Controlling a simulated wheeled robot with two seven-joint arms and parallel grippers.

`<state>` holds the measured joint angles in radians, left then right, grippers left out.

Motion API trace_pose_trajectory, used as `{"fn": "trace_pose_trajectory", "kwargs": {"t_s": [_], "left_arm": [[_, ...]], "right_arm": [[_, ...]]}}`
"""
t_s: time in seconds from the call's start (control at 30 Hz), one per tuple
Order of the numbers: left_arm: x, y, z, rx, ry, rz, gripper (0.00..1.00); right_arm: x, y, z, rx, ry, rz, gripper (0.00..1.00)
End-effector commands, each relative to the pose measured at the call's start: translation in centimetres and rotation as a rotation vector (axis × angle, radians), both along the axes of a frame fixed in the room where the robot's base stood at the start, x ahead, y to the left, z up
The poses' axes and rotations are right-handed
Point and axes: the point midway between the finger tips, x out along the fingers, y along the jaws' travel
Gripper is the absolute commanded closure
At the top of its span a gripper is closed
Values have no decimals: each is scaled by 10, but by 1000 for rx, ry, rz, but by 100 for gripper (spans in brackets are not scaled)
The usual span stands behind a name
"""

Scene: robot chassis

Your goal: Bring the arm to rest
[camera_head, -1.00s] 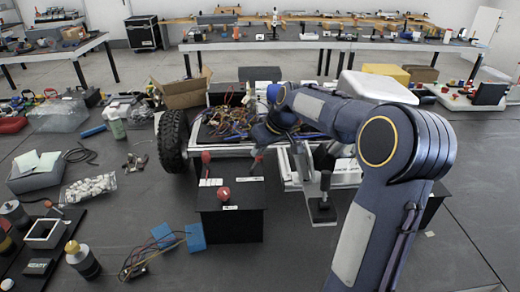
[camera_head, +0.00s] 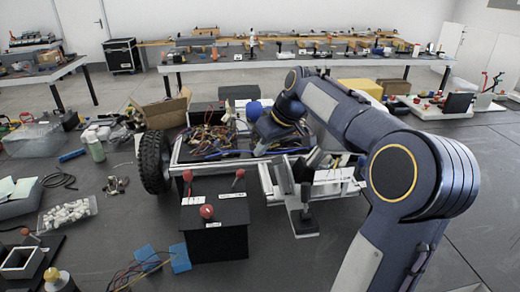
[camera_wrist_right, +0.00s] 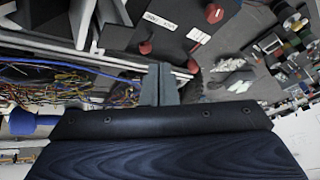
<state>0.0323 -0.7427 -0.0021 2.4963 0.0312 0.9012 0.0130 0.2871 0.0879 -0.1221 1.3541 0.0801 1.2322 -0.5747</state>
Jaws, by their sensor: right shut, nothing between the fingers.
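My right arm (camera_head: 355,115) reaches in from the lower right in the head view, bent at the elbow, with its wrist (camera_head: 283,112) over the wheeled chassis. My right gripper (camera_wrist_right: 162,84) shows in the wrist view with its narrow grey fingers together and nothing between them. In the head view its fingertips are hard to make out against the chassis. The open chassis (camera_head: 180,152) has a black wheel and a tangle of coloured wires (camera_wrist_right: 75,82). My left gripper is in neither view.
A black box with red-knobbed levers (camera_head: 215,240) stands in front of the chassis. A blue ball (camera_head: 254,110) is close to my right wrist. A dark upright lever (camera_head: 305,197) stands on a white frame below my forearm.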

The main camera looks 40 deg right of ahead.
Motion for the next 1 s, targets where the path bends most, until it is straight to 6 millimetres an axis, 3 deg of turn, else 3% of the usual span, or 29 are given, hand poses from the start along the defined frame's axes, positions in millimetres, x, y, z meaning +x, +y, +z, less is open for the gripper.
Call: {"fn": "trace_pose_trajectory", "kwargs": {"t_s": [0.33, 0.47, 0.63, 0.8, 1.0], "left_arm": [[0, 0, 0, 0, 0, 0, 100], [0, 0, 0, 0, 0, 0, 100], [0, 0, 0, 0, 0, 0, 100], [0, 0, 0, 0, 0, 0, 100], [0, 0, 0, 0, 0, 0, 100]], "right_arm": [[-1, 2, 0, 2, -1, -1, 100], [-21, 24, 1, 29, -4, -15, 100], [-86, 90, -13, 106, -10, -62, 100], [-161, 157, -55, 177, -3, -113, 100], [-216, 199, -105, 218, 9, -155, 100]]}}
